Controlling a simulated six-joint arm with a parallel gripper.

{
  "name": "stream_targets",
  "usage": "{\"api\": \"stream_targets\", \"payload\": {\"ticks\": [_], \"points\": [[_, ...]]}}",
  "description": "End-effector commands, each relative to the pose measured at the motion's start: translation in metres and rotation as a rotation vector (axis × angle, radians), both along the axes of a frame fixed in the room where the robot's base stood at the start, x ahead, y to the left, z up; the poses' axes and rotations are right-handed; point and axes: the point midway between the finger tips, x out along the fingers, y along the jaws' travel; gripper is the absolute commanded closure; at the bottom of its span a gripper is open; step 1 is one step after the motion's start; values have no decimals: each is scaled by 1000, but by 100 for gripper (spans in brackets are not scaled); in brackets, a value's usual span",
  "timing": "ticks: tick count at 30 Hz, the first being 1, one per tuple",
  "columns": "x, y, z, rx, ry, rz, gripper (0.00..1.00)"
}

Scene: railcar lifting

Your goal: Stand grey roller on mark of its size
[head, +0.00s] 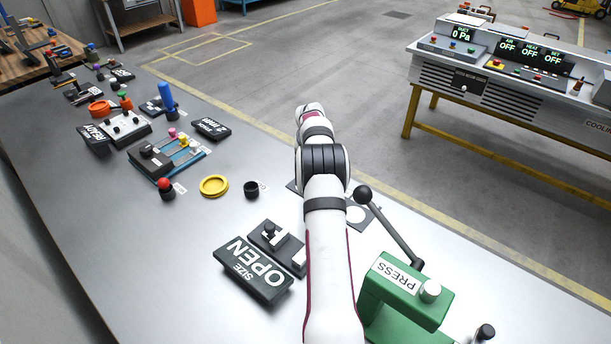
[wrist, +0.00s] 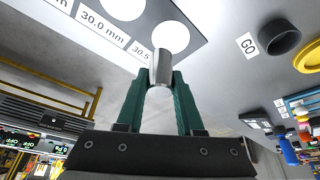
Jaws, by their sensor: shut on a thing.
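My gripper (wrist: 161,76) has green fingers, shut on the grey roller (wrist: 162,62), a short shiny metal cylinder. In the wrist view the roller's far end overlaps the edge of a white round mark (wrist: 172,36), labelled 30.5 as far as it shows. I cannot tell whether the roller touches the plate. A second white mark (wrist: 124,8), above the label 30.0 mm, lies to the left on the same dark mark plate (wrist: 190,14). In the head view my arm hides the gripper and roller; part of the mark plate shows with a white circle (head: 357,214).
A green press (head: 405,293) with a long black-knobbed lever stands right of my arm. A black SIZE OPEN sign (head: 252,270) lies to the left. A black ring (head: 251,189) by the GO label and a yellow ring (head: 214,186) lie farther left.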

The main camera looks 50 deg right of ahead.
Motion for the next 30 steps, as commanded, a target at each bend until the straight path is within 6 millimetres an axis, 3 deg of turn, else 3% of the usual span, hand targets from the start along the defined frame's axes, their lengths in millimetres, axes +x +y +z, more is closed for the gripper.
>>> {"api": "stream_targets", "payload": {"ticks": [3,11,20,21,25,30], "points": [[14,2,-9,-2,-1,1,100],[16,3,-49,0,-1,0,100],[16,3,-51,-1,-2,1,100],[16,3,-52,-1,-2,1,59],[16,3,-52,0,-1,1,35],[16,3,-51,0,-1,1,34]]}}
